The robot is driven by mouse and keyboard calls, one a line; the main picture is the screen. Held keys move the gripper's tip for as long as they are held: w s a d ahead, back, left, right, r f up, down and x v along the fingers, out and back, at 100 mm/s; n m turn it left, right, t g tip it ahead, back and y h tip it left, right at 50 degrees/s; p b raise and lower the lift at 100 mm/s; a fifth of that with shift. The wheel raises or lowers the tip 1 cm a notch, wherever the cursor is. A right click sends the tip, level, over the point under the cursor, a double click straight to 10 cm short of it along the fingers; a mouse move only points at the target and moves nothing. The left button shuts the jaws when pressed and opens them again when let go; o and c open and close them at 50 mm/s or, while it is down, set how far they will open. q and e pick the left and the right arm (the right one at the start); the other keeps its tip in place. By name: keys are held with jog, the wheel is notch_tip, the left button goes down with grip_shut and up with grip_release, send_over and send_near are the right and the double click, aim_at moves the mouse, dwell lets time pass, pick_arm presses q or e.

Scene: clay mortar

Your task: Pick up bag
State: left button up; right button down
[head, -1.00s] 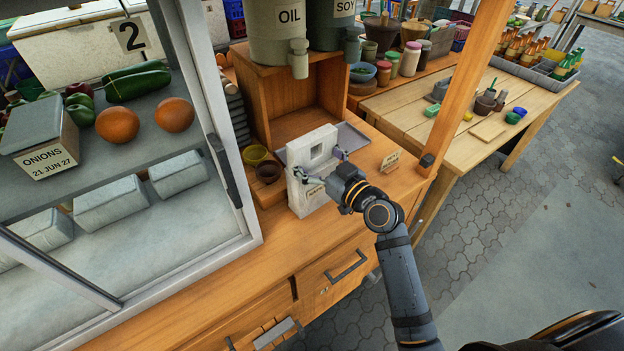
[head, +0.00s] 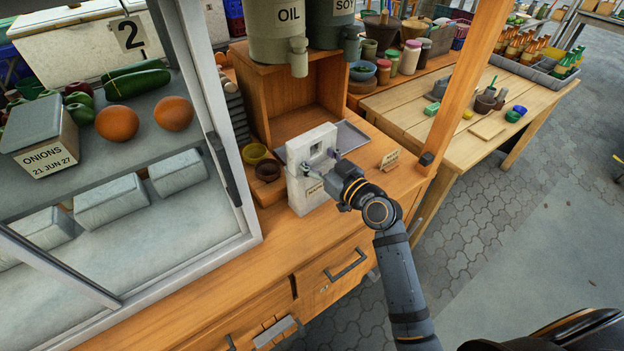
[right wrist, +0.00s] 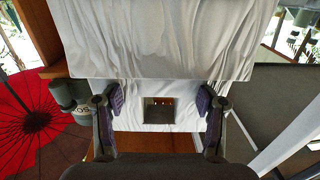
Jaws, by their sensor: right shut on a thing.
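The bag (head: 312,152) is a white, upright shape with a square hole. My right gripper (head: 329,157) is shut on the bag near this hole. In the right wrist view, the bag's wrinkled white body (right wrist: 160,45) fills the top, and the right gripper's fingers (right wrist: 160,108) lie on either side of the square hole.
A metal tray (head: 350,135) lies on the counter behind the bag, with a small sign (head: 390,160) to its right. Bowls (head: 266,170) stand to the left. A wooden post (head: 462,85) rises right of my arm, and a glass-sided case (head: 215,170) stands at left.

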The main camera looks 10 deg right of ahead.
aim_at(320, 139)
jog(key=shift+r, duration=0.1)
jog(key=shift+r, duration=0.4)
jog(key=r, duration=0.1)
jog(key=d+r, duration=0.1)
jog(key=r, duration=0.2)
jog(key=shift+s+d+r, duration=0.1)
jog(key=shift+s+d, duration=0.1)
jog(key=shift+s, duration=0.15)
jog(key=s+d+r+p, duration=0.5)
jog(key=d+p, duration=0.6)
jog(key=p, duration=0.5)
notch_tip(320, 139, up, 3)
jog(key=shift+d+f, duration=0.1)
jog(key=shift+d, duration=0.05)
